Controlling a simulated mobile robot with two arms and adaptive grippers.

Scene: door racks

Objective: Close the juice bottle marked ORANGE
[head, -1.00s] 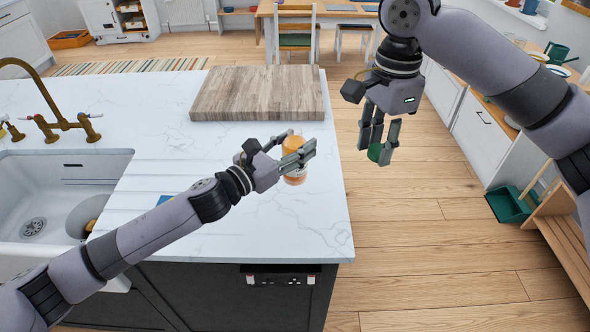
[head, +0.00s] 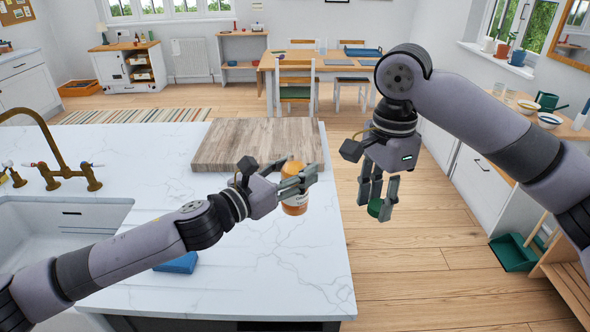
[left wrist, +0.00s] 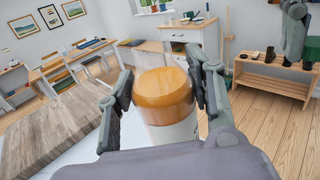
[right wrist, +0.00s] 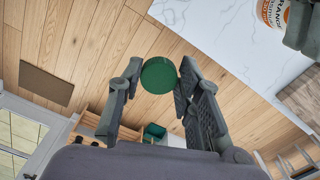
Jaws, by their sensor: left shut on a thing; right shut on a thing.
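The juice bottle (head: 294,207) holds orange juice and has a white label. It is upright near the right end of the counter, and its mouth shows no cap. My left gripper (head: 300,183) is shut around its side; the left wrist view shows the bottle (left wrist: 166,95) between the fingers. The right wrist view shows part of the bottle's label (right wrist: 272,10), with orange lettering partly reading ORANGE. My right gripper (head: 379,203) is shut on a green cap (right wrist: 159,75), held over the floor right of the counter. The cap (head: 375,208) sits at its fingertips.
A wooden board (head: 262,145) lies on the white counter (head: 270,280) behind the bottle. A blue sponge (head: 177,263) lies at the front left, near the sink (head: 50,235). Floor is open right of the counter. A green dustpan (head: 512,252) and wooden rack stand further right.

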